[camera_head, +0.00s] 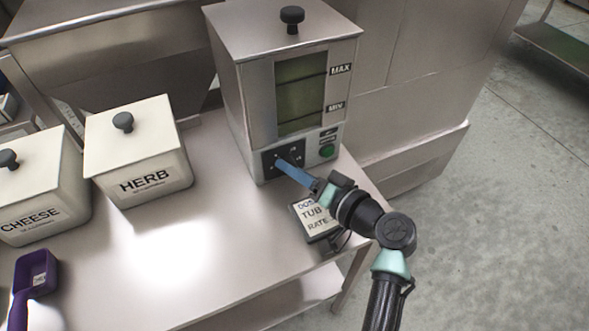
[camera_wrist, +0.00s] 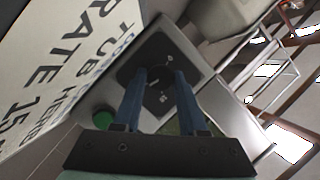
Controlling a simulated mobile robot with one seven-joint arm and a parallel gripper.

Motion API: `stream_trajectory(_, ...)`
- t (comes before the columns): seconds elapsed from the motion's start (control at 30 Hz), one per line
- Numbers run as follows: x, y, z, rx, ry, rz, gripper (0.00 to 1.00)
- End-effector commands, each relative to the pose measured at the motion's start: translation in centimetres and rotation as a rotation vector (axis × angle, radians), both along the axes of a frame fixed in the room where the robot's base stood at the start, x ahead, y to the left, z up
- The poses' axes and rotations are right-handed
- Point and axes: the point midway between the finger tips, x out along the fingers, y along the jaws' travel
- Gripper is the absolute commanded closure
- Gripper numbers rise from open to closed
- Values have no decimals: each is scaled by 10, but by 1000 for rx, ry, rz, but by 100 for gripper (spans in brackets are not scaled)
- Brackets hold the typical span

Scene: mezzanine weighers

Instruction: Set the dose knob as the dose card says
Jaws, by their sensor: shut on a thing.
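The dosing machine (camera_head: 290,75) stands on the steel table, with a window marked MAX and MIN. Low on its front is a black dial plate (camera_head: 269,160), also in the wrist view (camera_wrist: 160,52). My gripper (camera_head: 281,163) reaches it from the lower right, its blue fingers on the dose knob (camera_wrist: 155,84). The fingers (camera_wrist: 158,76) are shut on the knob, one on each side. A pale pointer line shows on the knob; the marks around it are partly hidden and too small to read. The dose card (camera_head: 312,222) stands below my gripper; the wrist view (camera_wrist: 75,60) shows TUB HERB and RATE 15, partly cut off.
A green button (camera_head: 327,151) sits right of the dial plate. A HERB tub (camera_head: 135,155) and a CHEESE tub (camera_head: 40,190) with knobbed lids stand to the left. A purple scoop (camera_head: 35,285) lies at the front left. The table's middle (camera_head: 180,240) is clear.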

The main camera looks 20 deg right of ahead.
Motion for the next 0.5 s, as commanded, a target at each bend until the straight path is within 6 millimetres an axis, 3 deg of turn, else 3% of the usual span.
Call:
stream_trajectory(0.27,0,0,-1,0,1,2,100)
stream_trajectory(0.3,0,0,-1,0,1,2,53)
stream_trajectory(0.43,0,0,-1,0,1,2,30)
stream_trajectory(0.5,0,0,-1,0,1,1,29)
